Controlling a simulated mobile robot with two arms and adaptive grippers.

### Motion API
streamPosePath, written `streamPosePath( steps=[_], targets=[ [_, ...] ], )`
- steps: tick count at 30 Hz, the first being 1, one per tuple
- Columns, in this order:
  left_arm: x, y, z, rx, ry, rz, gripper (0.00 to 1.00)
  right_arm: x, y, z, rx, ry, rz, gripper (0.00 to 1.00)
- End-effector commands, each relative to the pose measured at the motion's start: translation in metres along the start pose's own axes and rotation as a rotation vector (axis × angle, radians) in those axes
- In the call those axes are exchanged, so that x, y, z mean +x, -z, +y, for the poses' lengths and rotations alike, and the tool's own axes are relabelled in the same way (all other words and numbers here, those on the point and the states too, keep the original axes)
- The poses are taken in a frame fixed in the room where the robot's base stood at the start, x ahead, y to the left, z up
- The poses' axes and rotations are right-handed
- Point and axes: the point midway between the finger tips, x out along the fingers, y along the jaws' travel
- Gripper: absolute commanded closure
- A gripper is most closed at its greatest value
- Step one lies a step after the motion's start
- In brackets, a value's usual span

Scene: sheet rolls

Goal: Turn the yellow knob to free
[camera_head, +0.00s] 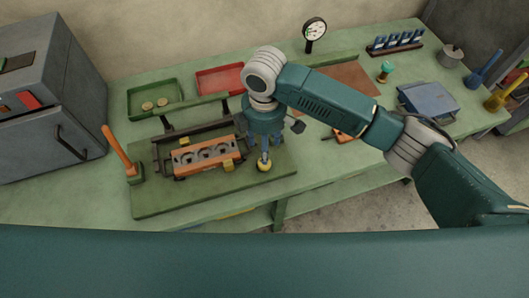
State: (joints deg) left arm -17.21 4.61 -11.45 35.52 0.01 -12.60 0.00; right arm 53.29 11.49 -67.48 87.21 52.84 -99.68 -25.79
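A yellow knob (264,166) sits at the right end of a dark fixture on the green board. My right gripper (264,157) points down directly over the knob, its fingers close around or just above it. Whether the fingers touch the knob or are closed on it cannot be told. An orange block (204,164) with round openings lies in the dark fixture (165,149), left of the knob. My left gripper is out of view.
An orange-handled lever (119,150) stands at the board's left. A green tray (135,112) with round pieces and a red tray (205,88) lie behind. A grey cabinet (20,140) stands at far left. A gauge (314,30) and a blue box (428,101) are to the right.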

Motion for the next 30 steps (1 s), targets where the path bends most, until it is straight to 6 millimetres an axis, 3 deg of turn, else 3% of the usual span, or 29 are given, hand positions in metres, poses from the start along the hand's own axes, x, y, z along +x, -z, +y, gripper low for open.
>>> streamPosePath(
  steps=[3,9,25,30],
  targets=[
    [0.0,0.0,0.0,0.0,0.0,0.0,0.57,-0.017,0.0,0.001,0.001,-0.002,0.001,0.49],
    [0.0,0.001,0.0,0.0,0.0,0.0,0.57,-0.027,0.0,0.0,0.0,0.0,0.0,0.49],
    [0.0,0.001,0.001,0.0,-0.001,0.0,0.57,-0.026,0.001,-0.001,0.001,0.001,0.003,0.49],
    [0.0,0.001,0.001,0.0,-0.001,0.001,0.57,-0.012,0.02,-0.024,0.038,0.012,0.087,0.49]
  ],
)
